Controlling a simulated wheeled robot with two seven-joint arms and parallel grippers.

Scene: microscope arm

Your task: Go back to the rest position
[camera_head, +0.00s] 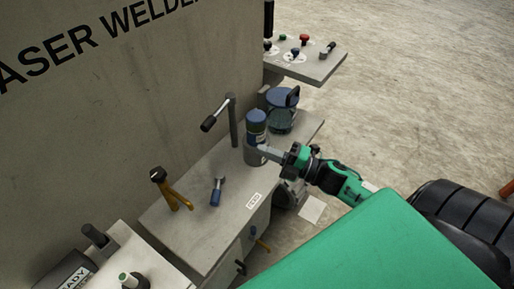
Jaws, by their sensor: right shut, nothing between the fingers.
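My right gripper (264,151) is in the middle of the head view, at the end of my green right arm, which comes in from the lower right. Its fingers are shut and empty. The tips overlap the lower part of a blue-capped canister (257,122) in the picture; I cannot tell if they touch it. My left gripper is not in view.
A grey bench (190,222) carries a post with a black-handled lever (216,113), a blue-handled tool (216,191), yellow-legged pliers (172,190) and a round blue container (283,108). A panel with knobs (321,64) juts out behind. Open floor (420,100) lies to the right.

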